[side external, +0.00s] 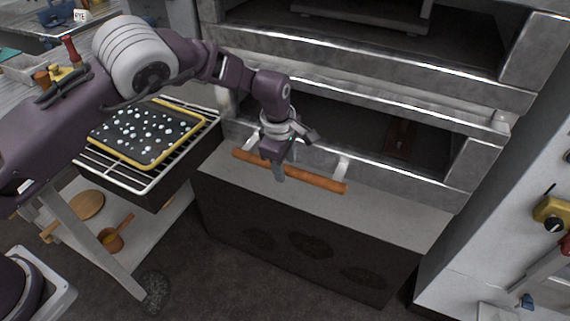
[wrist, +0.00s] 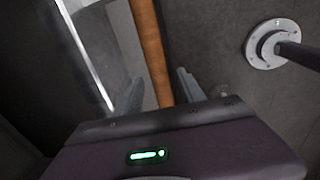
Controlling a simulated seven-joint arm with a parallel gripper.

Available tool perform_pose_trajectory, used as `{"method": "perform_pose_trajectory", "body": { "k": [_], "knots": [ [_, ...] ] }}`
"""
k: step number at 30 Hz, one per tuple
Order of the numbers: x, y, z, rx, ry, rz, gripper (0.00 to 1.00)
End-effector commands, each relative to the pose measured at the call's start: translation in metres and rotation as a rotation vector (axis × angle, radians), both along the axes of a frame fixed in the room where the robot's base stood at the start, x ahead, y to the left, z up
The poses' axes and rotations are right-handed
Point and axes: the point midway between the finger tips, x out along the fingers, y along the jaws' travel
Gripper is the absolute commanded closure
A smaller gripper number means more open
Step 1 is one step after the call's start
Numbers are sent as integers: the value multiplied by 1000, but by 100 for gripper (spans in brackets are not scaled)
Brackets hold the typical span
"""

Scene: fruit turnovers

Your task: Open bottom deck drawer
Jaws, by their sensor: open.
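The bottom deck (side external: 345,128) of the oven has a dark front in a grey metal frame. I cannot tell whether that front is glass or an opening. A long orange-brown wooden handle (side external: 325,184) runs along its lower edge on pale brackets. My gripper (side external: 287,160) is at the left-middle part of the handle, pointing down, with its jaws open. In the wrist view the wooden handle (wrist: 150,45) runs down into the gap between the two fingers (wrist: 158,90). Whether the fingers touch it is unclear. Part of the handle is hidden behind my gripper.
A grey-topped dark base (side external: 385,222) stands below the handle. A white cabinet with a yellow fitting (side external: 552,212) stands at right. Floor in front is clear.

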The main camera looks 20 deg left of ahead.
Motion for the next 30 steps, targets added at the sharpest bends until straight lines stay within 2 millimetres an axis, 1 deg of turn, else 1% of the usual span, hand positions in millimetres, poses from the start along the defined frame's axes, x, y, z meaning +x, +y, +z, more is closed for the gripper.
{"method": "perform_pose_trajectory", "body": {
  "k": [3, 8, 9, 11, 12, 16, 30],
  "knots": [
    [1, 0, -6, -1, 0, 0, 53],
    [1, 0, -6, -1, 0, 0, 53],
    [1, 0, -6, -1, 0, 0, 55],
    [1, 0, -6, -1, 0, 0, 67],
    [1, 0, -6, -1, 0, 0, 75],
    [1, 0, -6, -1, 0, 0, 100],
    [1, 0, -5, -1, 0, -1, 100]
  ]
}}
